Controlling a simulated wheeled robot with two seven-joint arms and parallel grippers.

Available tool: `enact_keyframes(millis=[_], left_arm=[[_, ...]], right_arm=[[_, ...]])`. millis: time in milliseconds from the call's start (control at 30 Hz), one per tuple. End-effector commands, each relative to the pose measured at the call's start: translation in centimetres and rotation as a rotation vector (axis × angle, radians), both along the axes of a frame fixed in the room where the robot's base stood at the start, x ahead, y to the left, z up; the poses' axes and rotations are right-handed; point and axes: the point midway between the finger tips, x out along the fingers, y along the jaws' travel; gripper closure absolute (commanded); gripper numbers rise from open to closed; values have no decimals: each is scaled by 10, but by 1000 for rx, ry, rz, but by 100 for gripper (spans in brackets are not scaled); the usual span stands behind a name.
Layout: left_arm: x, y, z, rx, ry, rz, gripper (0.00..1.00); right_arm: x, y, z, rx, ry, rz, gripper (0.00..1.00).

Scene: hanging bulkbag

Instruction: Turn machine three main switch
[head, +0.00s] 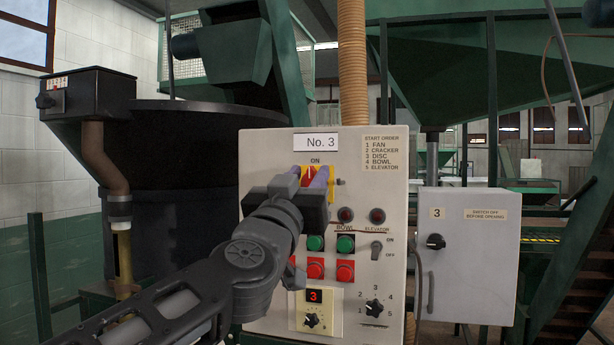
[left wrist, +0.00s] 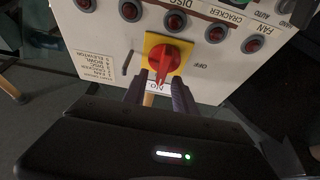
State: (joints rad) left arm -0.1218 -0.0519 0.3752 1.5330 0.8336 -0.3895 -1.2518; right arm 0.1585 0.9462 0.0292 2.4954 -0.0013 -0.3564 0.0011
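The main switch is a red rotary knob (head: 309,175) on a yellow plate, on the front of the panel labelled No. 3 (head: 268,160). "ON" is printed above it. In the left wrist view the red knob (left wrist: 166,57) appears upside down, its handle pointing toward the No. label, with "OFF" to the right. My left gripper (head: 314,178) is in front of the switch, fingers apart. In the left wrist view the left gripper's fingertips (left wrist: 158,82) lie either side of the handle's end; I cannot tell if they touch it. My right gripper is not in view.
Red and green push buttons (head: 345,243) and indicator lamps sit below and right of the switch. A smaller grey box (head: 470,250) with a black knob stands to the right. A ribbed hose (head: 352,60) rises behind the panel. A dark round vessel (head: 180,180) stands at the left.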

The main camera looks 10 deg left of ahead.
Motion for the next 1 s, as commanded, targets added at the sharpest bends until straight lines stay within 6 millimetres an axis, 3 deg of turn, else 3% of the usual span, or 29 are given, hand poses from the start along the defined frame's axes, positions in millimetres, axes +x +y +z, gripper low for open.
enact_keyframes(millis=[67,467,1000], left_arm=[[0,0,0,0,0,0,66],[0,0,0,0,0,0,99],[0,0,0,-5,0,0,100]], right_arm=[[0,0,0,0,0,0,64],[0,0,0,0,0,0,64],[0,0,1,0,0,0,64]])
